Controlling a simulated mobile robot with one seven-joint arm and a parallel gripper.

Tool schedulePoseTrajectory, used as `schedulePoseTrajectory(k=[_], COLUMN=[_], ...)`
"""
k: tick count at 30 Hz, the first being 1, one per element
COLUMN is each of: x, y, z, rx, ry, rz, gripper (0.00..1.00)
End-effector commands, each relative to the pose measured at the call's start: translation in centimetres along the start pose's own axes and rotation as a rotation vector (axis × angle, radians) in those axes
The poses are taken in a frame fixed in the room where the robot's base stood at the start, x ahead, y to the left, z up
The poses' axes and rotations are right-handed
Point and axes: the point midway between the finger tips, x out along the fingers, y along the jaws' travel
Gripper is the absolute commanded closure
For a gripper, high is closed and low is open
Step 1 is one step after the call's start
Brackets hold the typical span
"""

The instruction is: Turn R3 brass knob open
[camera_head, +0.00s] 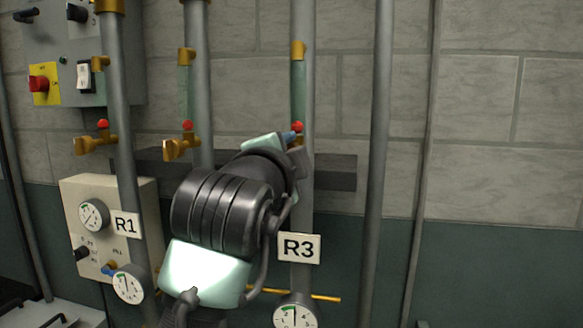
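The R3 label (298,248) is on the third grey pipe from the left. A red-topped knob (298,127) shows on that pipe, above my gripper's end. The brass body below it is mostly hidden behind my arm. My gripper (294,143) is up at this valve, just under the red top. A small blue part (289,137) shows there. The fingertips are mostly hidden by my wrist, so I cannot tell whether they are open, shut or touching the knob.
Two similar brass valves with red tops, one at left (96,142) and one in the middle (182,145), sit on neighbouring pipes. A beige gauge box (75,195) and the R1 label (126,224) are at left. A dark horizontal bar (335,171) runs behind. The wall at right is mostly clear.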

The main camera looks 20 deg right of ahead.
Motion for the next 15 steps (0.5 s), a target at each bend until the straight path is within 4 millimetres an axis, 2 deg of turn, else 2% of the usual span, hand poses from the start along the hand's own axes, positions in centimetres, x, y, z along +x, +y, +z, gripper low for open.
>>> schedulePoseTrajectory(k=[6, 15], x=[-0.04, -0.01], y=[0.11, 0.09], z=[0.02, 0.00], rx=[0.167, 0.306], ry=[0.001, 0.001], rz=[-0.003, -0.002], gripper=[1.00, 1.00])
